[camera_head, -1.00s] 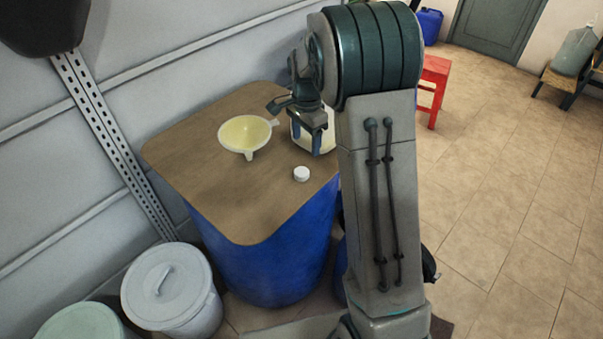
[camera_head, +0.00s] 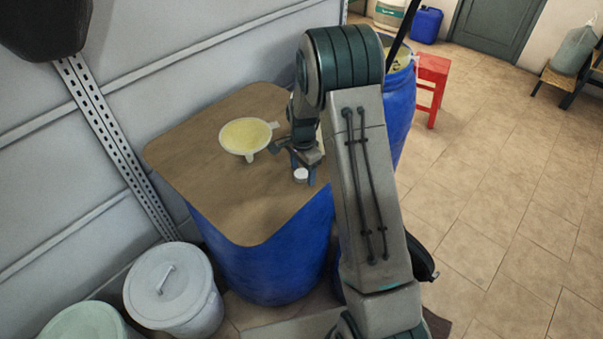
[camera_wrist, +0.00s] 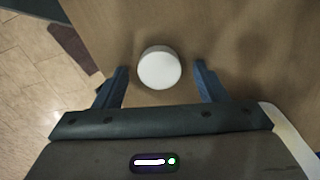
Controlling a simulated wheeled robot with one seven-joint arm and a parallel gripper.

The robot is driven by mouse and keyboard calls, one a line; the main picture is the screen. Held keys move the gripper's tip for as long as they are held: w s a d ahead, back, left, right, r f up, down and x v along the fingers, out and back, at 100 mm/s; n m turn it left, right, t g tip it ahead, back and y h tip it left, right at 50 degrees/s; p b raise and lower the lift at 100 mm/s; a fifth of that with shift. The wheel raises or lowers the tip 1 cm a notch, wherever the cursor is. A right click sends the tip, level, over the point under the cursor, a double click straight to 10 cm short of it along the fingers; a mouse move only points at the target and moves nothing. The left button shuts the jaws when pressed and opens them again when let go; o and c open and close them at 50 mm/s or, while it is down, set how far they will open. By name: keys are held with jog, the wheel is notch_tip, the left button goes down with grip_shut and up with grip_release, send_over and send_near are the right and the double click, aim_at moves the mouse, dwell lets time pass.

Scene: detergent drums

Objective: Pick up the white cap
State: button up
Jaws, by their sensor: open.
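The white cap (camera_head: 301,175) is a small round disc on the brown board (camera_head: 215,195) that tops a blue drum. My gripper (camera_head: 302,174) is low over the board at the cap. In the wrist view the cap (camera_wrist: 159,68) lies between and slightly beyond the tips of my open gripper (camera_wrist: 161,80), with a gap on each side. The fingers are blue and do not touch the cap. In the head view my arm hides part of the board's right side.
A pale yellow funnel (camera_head: 246,137) sits on the board left of my gripper. A white lidded bucket (camera_head: 172,290) stands on the floor by the drum. Another blue drum (camera_head: 399,105) and a red stool (camera_head: 432,85) are behind my arm. The board's front left is clear.

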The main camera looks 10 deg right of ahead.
jog(key=c, duration=1)
